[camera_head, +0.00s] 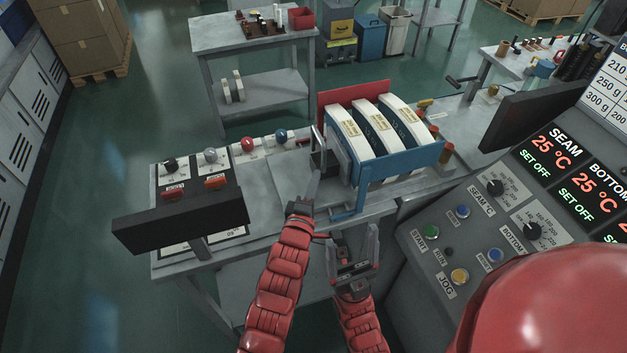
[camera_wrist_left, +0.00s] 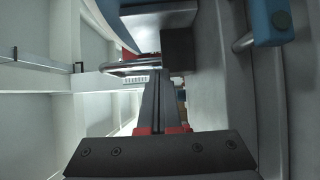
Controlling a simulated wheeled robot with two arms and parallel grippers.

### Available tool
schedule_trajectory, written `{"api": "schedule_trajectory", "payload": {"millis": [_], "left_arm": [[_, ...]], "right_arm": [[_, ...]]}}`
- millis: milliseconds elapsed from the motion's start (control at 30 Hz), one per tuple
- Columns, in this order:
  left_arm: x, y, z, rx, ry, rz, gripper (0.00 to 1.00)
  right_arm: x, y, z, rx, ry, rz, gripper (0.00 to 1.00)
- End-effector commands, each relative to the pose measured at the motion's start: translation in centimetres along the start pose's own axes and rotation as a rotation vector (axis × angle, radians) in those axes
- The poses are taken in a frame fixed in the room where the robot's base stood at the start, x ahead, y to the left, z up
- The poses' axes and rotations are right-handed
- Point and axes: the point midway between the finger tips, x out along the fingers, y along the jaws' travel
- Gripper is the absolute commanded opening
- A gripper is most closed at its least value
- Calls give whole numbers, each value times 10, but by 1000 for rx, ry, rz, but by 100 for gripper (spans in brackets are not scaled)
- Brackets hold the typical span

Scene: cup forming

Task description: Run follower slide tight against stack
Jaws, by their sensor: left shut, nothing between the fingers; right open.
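The stack of white curved blanks (camera_head: 382,124) stands in a blue magazine frame (camera_head: 404,160) with a red back plate. The follower slide (camera_head: 341,158), a grey upright plate with a dark block, is at the stack's left end. I cannot tell whether it touches the stack. A metal handle (camera_head: 318,143) rises at its left; a similar bar (camera_wrist_left: 135,66) shows in the left wrist view. My left gripper (camera_head: 312,184) is shut and empty, pointing up just below the handle; it also shows in the left wrist view (camera_wrist_left: 157,84). My right gripper (camera_head: 353,247) is open and empty, lower right.
A red and a blue knob (camera_head: 280,135) sit behind. A large control panel (camera_head: 490,225) fills the right. A blue bar (camera_head: 350,213) projects below the magazine.

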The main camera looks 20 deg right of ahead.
Motion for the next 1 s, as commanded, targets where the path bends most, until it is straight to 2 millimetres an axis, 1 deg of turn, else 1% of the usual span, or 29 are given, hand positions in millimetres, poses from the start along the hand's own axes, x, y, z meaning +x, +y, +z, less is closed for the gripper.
{"api": "schedule_trajectory", "payload": {"millis": [133, 200, 333, 500, 833, 1000], "left_arm": [[8, -6, 10, -6, 4, 2, 0], [14, -7, 17, -7, 5, 3, 0], [21, -4, 30, -4, 2, 3, 0], [24, 0, 36, 0, 0, 1, 0], [24, 0, 36, 0, 0, 0, 0], [22, -2, 34, -1, 0, 0, 0]], "right_arm": [[-18, -1, 3, 0, 0, 0, 80], [-28, -1, 5, 0, 0, 0, 80], [-39, -2, 6, 0, 0, 0, 80], [-40, -2, 7, 0, 0, 0, 80], [-40, -2, 7, 0, 0, 0, 80], [-45, -2, 8, 0, 0, 0, 80]]}}
